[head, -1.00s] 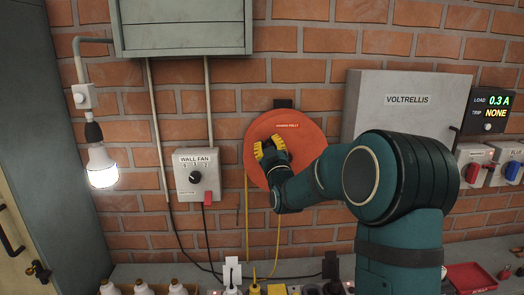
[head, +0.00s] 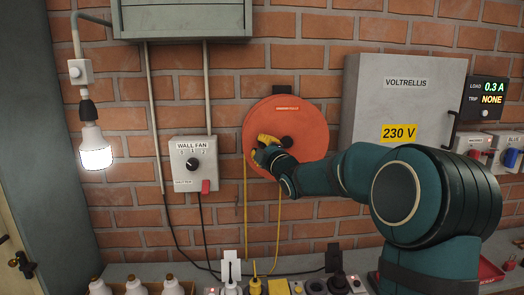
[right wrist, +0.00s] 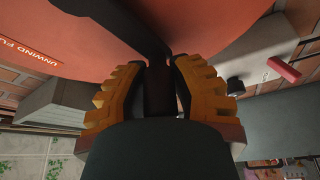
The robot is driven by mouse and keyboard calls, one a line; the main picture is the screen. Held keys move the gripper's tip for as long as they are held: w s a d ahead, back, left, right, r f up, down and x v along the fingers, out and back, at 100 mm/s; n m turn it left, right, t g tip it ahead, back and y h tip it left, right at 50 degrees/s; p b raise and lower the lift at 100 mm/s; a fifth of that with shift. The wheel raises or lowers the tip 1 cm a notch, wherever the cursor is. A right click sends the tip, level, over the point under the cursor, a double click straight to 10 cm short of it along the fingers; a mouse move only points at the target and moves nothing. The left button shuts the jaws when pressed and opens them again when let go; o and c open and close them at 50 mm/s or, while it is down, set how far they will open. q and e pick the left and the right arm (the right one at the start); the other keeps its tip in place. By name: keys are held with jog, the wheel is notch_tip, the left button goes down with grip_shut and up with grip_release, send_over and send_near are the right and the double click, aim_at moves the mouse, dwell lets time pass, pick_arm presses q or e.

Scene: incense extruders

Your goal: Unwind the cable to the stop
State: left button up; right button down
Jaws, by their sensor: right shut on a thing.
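The round orange cable reel (head: 305,125) hangs on the brick wall, with a label near its top and a dark hub (head: 287,142) in its middle. A yellow cable (head: 279,225) hangs below it towards the bench. My right gripper (head: 262,150) is at the reel's left half, left of the hub, its yellow fingers against the face. In the right wrist view it is shut on the dark crank handle (right wrist: 159,90), whose crank arm (right wrist: 135,25) runs across the orange face. The fingers hide part of the handle. My left gripper is not in view.
Left of the reel is a wall fan switch box (head: 195,165). A grey cabinet (head: 405,90) is to the right, beside a load display (head: 489,98) reading 0.3 A, trip NONE. The bench below holds white bottles (head: 140,287) and several sockets and plugs. A lit bulb (head: 95,150) hangs at left.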

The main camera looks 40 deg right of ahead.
jog(key=shift+d+f+n+g+b, duration=0.1)
jog(key=shift+f+n+g+b, duration=0.2)
jog(key=shift+f+n+b, duration=0.5)
jog(key=s+d+f+n+g+h, duration=0.1)
jog(key=s+d+f+n+g, duration=0.2)
jog(key=n, duration=0.8)
jog(key=shift+s+d+f+g, duration=0.25)
jog(key=shift+d+f+g, duration=0.95)
jog(key=shift+f, duration=0.4)
jog(key=shift+n, duration=0.3)
jog(key=c, duration=0.7)
grip_release()
jog(key=shift+c, duration=0.2)
jog(key=shift+s, duration=0.1)
